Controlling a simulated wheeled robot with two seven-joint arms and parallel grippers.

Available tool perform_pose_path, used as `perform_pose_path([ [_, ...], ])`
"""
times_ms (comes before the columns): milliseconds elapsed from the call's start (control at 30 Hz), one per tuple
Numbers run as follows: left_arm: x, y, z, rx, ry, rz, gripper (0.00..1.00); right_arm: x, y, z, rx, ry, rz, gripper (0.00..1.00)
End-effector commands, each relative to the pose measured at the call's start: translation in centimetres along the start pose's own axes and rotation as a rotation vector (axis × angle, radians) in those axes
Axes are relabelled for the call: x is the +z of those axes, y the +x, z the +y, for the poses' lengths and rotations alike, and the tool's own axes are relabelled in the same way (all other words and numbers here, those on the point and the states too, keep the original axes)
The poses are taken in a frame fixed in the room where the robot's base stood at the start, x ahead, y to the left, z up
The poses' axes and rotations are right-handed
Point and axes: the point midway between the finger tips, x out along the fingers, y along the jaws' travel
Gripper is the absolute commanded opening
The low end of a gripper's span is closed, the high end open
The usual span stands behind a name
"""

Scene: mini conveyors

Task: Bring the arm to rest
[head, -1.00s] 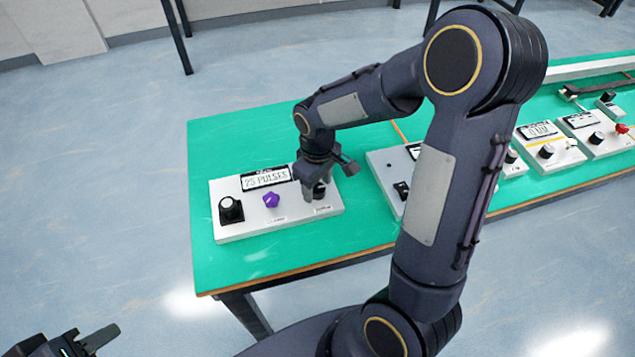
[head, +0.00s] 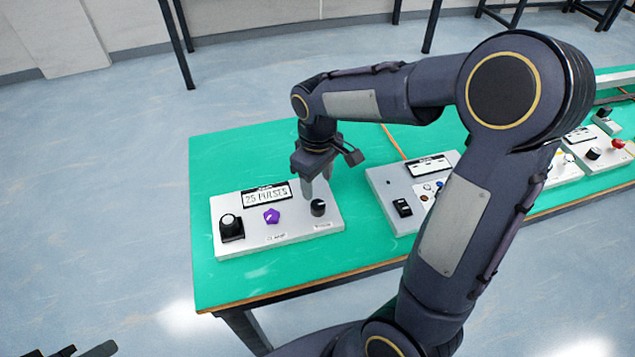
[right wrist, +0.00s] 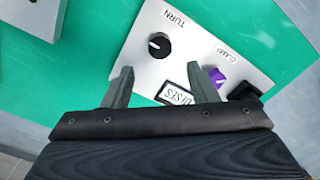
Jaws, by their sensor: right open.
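My right gripper (head: 318,186) is open and empty, just above the right end of a white control box. Its fingertips (right wrist: 159,68) point down past the black TURN knob (head: 318,207), apart from it as far as I can see. The knob also shows in the right wrist view (right wrist: 159,45). Only the tips of my left gripper (head: 80,351) show at the lower left edge.
The boxes stand on a green table (head: 225,160). A second white box (head: 392,187) with a black switch is just to the right. More boxes (head: 590,155) are farther right, partly behind my right arm. Floor is clear at left.

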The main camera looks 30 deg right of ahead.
Motion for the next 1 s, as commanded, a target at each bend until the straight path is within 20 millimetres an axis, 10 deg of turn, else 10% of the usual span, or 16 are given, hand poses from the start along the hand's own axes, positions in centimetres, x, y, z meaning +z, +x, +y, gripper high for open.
perform_pose_path([
  [467, -0.1, -0.2, 0.1, 0.0, 0.0, 0.0, 0.36, 0.4, -0.6, -0.1, -0.007, 0.015, 0.016, 0.53],
  [1000, -1.9, -3.7, 1.7, 0.0, 0.0, 0.0, 0.36, 12.7, -10.7, -8.5, -0.235, 0.447, 0.459, 0.53],
])
